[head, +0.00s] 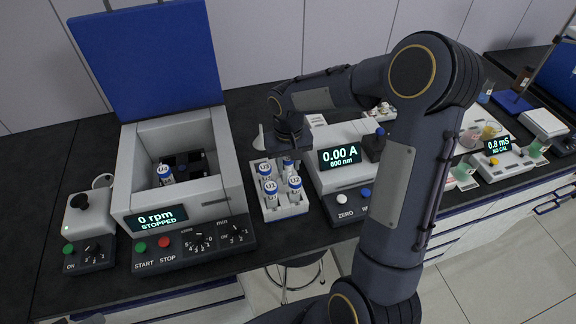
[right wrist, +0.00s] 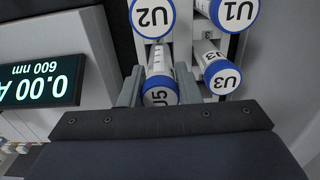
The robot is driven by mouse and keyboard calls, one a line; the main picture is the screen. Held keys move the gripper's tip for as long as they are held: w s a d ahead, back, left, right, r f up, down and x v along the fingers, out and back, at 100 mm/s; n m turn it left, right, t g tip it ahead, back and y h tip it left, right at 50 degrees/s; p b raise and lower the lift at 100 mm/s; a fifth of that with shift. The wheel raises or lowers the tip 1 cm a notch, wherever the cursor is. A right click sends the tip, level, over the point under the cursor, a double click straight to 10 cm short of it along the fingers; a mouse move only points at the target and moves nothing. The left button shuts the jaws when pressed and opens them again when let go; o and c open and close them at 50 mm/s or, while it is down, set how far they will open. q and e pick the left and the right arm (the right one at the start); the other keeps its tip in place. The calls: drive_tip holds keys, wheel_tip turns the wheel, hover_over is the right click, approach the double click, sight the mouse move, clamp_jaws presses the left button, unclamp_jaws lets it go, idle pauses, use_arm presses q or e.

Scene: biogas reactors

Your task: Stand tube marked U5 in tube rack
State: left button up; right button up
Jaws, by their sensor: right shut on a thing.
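The tube marked U5 (right wrist: 161,88) has a white cap with a blue ring. My right gripper (right wrist: 160,92) is shut on it just below the cap. The white tube rack (head: 286,211) stands between the centrifuge and the photometer. It holds tubes U3 (head: 265,169), U1 (head: 270,188) and U2 (head: 294,184) upright. In the head view my right gripper (head: 287,153) is at the rack's back right corner, with U5 (head: 288,164) upright at that place, beside U3 and behind U2. I cannot tell whether U5 rests fully on the rack's bottom. My left gripper is out of view.
The open centrifuge (head: 184,215), showing 0 rpm and stopped, stands left of the rack with a blue-ringed tube (head: 165,174) inside. The photometer (head: 340,157) stands close on the right. A small grey mixer (head: 90,219) is at far left.

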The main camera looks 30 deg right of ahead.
drive_tip(key=shift+f, duration=0.85)
drive_tip(key=shift+f, duration=0.2)
drive_tip(key=o, duration=1)
drive_tip(key=shift+r, duration=0.1)
drive_tip(key=shift+c, duration=0.2)
